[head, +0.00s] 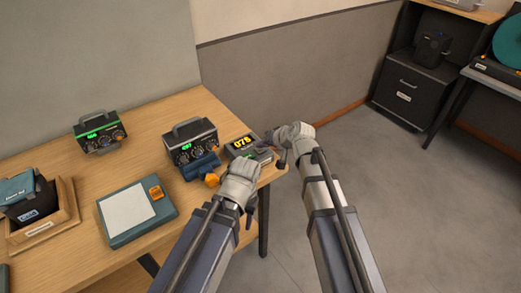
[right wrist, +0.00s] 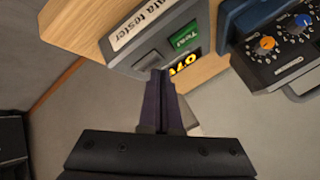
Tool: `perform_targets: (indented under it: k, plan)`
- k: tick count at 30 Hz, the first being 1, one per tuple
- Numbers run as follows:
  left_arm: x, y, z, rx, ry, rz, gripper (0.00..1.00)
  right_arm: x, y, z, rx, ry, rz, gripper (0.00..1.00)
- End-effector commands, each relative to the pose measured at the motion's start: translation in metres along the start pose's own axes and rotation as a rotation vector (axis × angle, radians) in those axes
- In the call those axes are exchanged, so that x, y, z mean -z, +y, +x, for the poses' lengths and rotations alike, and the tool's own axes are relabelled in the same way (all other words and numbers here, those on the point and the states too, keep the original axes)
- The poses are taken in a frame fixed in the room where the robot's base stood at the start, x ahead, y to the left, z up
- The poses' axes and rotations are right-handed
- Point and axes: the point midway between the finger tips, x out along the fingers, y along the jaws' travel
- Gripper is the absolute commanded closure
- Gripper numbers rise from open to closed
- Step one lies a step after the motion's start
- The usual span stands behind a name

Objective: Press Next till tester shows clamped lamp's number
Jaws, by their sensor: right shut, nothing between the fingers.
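The grey tester (head: 238,153) stands near the table's right end; its yellow display (head: 243,142) appears to read 075. In the right wrist view, the label reads "data tester" (right wrist: 144,22), and a green Test button (right wrist: 184,37) sits beside a grey button (right wrist: 148,60). My right gripper (right wrist: 160,72) is shut and empty, its tips at the tester by the grey button; contact is unclear. A dark unit (head: 191,137) with a blue clamp (head: 201,166) stands left of the tester; its green digits are too small to read. My left gripper (head: 250,200) is in front of the tester, its jaw state unclear.
A teal pad with a white top (head: 127,210) and a wooden tray (head: 66,215) are on the left of the table (head: 150,120). Open floor lies to the right.

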Motion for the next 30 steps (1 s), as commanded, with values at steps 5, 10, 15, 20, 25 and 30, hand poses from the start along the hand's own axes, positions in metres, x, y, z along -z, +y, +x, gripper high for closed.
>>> perform_targets:
  k: [5,10,15,20,25,30]
  plan:
    - [0.0001,0.0003,0.0027,0.000,0.000,0.000,0.50,-0.0013,0.0014,0.0019,0.000,0.000,0.000,1.00]
    - [0.0003,0.0004,0.0046,0.000,0.000,0.000,0.50,-0.0024,0.0023,0.0032,0.000,0.000,0.000,1.00]
    - [0.0004,0.0006,0.0065,0.000,0.000,0.000,0.50,-0.0034,0.0033,0.0046,0.000,0.000,0.000,1.00]
    - [0.0003,0.0005,0.0057,0.000,0.000,0.000,0.50,-0.0030,0.0029,0.0040,0.000,0.000,0.000,1.00]
    - [0.0002,0.0004,0.0042,0.000,0.000,0.000,0.50,-0.0023,0.0021,0.0030,0.000,0.000,0.000,1.00]
    - [-0.0002,-0.0003,-0.0034,0.000,0.000,0.000,0.50,0.0016,-0.0018,-0.0024,0.000,0.000,0.000,1.00]
